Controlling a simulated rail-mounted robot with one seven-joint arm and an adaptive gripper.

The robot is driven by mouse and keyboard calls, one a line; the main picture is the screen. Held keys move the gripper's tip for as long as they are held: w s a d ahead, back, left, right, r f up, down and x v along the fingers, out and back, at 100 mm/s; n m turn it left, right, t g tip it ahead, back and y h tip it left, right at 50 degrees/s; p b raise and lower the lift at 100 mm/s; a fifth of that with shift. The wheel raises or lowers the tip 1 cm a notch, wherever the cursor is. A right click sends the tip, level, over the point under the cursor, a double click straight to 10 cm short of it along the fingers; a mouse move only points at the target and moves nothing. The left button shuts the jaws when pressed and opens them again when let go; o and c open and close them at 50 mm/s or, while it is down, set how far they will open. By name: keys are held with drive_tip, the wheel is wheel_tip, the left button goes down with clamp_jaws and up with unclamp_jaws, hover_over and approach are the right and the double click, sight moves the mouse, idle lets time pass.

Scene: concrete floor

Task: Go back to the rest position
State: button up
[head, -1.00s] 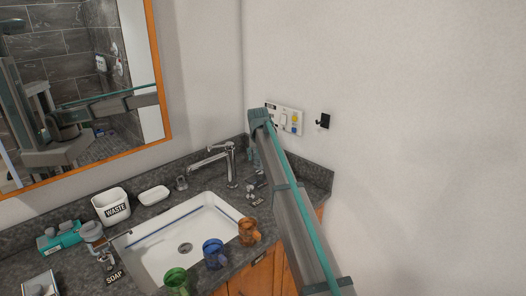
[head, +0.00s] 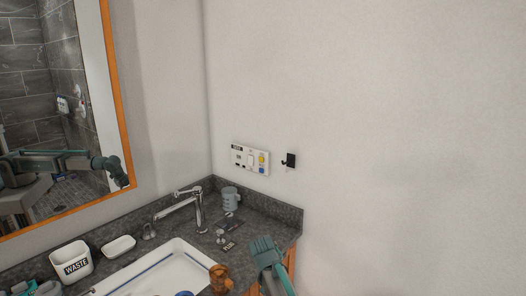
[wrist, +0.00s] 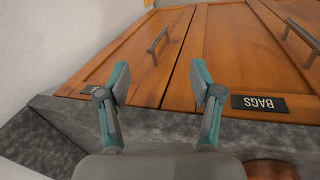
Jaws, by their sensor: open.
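My gripper (wrist: 160,82) is open and empty in the wrist view, its two fingers apart. It is close to the counter edge, with wooden cabinet doors (wrist: 175,50) beyond the fingertips. My arm is also reflected in the mirror (head: 75,100) at the left.
The sink (head: 165,265) has a faucet (head: 190,208) behind it. An orange mug (head: 219,279) stands on its front right edge. A black hook (head: 289,160) is on the right wall, which is otherwise largely clear.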

drive_tip(key=s+d+f+m+g, duration=0.2)
drive_tip(key=s+d+f, duration=0.3)
drive_tip(key=s+f, duration=0.65)
drive_tip(key=s+d+f+m+g, duration=0.2)
drive_tip(key=s+d+f+g, duration=0.15)
drive_tip(key=s+f, duration=0.8)
drive_tip(key=s+d+f+m+g, duration=0.1)
drive_tip(key=s+f, duration=0.3)
drive_tip(key=s, duration=0.4)
drive_tip(key=s+d+f+m+g+y+b, duration=0.1)
drive_tip(key=s+d+f+m, duration=0.1)
drive_tip(key=s+f, duration=0.3)
drive_tip(key=s+d+f+m+g+y, duration=0.1)
drive_tip(key=s+f, duration=0.3)
drive_tip(key=s, duration=0.7)
drive_tip(key=shift+s+d+f+m+g+b, duration=0.2)
drive_tip(key=shift+s+m+g+b, duration=0.1)
drive_tip(key=shift+s+g+b, duration=0.15)
